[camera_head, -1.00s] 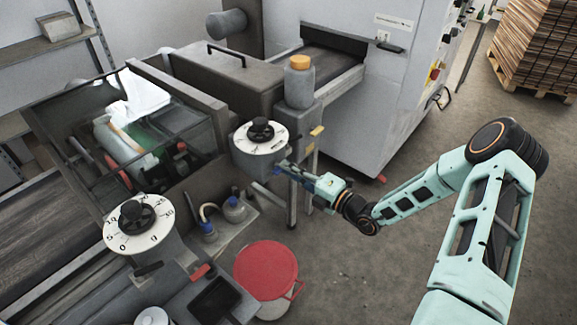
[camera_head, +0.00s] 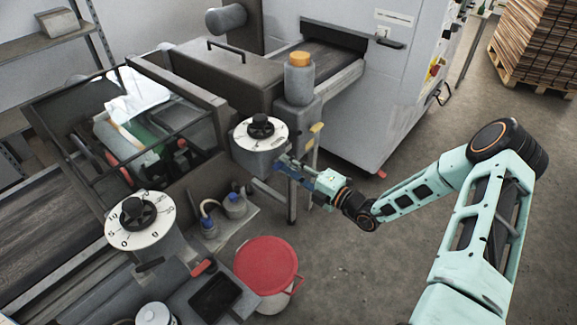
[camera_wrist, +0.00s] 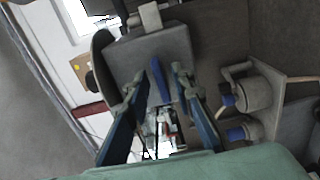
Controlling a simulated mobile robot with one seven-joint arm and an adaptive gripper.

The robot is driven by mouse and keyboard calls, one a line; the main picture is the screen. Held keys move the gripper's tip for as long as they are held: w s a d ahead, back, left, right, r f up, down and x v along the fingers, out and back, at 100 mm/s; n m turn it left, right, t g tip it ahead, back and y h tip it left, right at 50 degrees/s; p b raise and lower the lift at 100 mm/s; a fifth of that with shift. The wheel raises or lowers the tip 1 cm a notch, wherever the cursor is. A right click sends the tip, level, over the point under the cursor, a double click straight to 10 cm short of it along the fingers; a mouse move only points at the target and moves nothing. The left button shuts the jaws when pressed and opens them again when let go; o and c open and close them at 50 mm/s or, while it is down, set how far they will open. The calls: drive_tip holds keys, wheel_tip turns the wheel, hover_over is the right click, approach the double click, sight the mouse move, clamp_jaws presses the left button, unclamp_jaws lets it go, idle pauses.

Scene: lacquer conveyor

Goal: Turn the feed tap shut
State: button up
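A blue lever (camera_wrist: 158,80), which looks like the feed tap's handle, sticks out from a grey box (camera_wrist: 150,52) in the wrist view. My gripper (camera_wrist: 158,76) is open, with one finger on each side of the lever and a gap visible on both sides. In the head view my gripper (camera_head: 281,164) reaches to the lower right side of the same grey box (camera_head: 258,158), under its white dial with a black knob (camera_head: 261,127). The lever is too small and covered there to make out its angle.
A second dial (camera_head: 138,220) stands at the front left. A red-lidded bucket (camera_head: 266,264) is on the floor below my gripper. An orange-capped bottle (camera_head: 299,80) stands behind the box.

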drive_tip(key=v, duration=1.2)
idle(0.4)
